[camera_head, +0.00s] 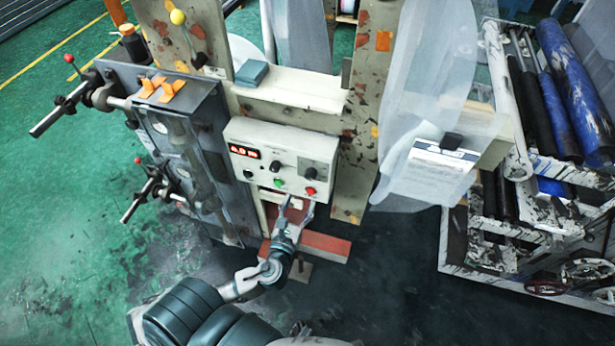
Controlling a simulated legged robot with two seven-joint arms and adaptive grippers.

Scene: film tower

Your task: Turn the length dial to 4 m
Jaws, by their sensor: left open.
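The control panel (283,159) is a cream box mounted on the tower's front. It has a lit red display (244,152) at its left and a dark knob (308,165) at its upper right. A small black knob (248,174) sits at the lower left, beside a green button (278,183) and a red button (310,191). The dial's markings are too small to read. My left gripper (295,208) is open and empty just below the panel's lower edge, under the buttons. Whether it touches the panel cannot be told. My right gripper is out of view.
A grey machine unit (206,120) with levers stands left of the panel. A rack holding blue and black rolls (575,85) stands at the right. Hanging plastic film (430,90) and a paper sheet (440,165) are right of the panel. A red block (325,246) lies low below the panel.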

